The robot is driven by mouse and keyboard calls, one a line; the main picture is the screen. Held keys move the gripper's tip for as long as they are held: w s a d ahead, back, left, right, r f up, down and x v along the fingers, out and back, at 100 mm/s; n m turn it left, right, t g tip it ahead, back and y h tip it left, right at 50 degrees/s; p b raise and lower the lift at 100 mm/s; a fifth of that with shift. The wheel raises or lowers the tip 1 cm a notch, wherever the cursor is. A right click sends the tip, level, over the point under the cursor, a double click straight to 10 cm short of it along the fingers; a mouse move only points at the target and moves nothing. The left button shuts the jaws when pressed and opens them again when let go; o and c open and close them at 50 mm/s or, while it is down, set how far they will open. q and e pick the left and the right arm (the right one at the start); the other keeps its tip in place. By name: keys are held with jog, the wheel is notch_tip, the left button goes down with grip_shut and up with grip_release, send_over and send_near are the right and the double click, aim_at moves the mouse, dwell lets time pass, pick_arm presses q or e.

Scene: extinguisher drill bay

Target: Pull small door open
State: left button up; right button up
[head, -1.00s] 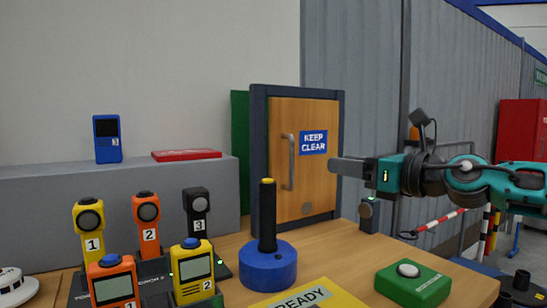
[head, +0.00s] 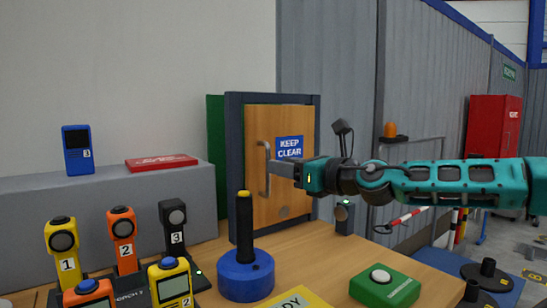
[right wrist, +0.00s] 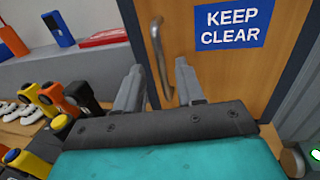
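The small wooden door (head: 272,205) stands in a dark frame on the table. It looks closed and has a blue KEEP CLEAR sign (head: 289,147). Its upright grey bar handle (head: 262,170) is on the door's left side. My right gripper (head: 271,168) is in front of the door, with its fingertips close to the handle. In the right wrist view my right gripper (right wrist: 158,75) is open, and the lower part of the handle (right wrist: 160,55) shows between the two fingertips. I cannot tell whether a finger touches it. My left gripper is not in view.
A blue-based black post (head: 245,265) stands on the table before the door. A green box with a white button (head: 383,285) is at the front right. Several numbered torches (head: 125,240) stand at left. A grey ledge (head: 110,215) runs behind them.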

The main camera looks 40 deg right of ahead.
jog(key=shift+w+a+p, duration=0.15)
jog(key=shift+w+p, duration=1.35)
jog(key=shift+w, duration=0.4)
jog(key=shift+c, duration=0.5)
grip_shut()
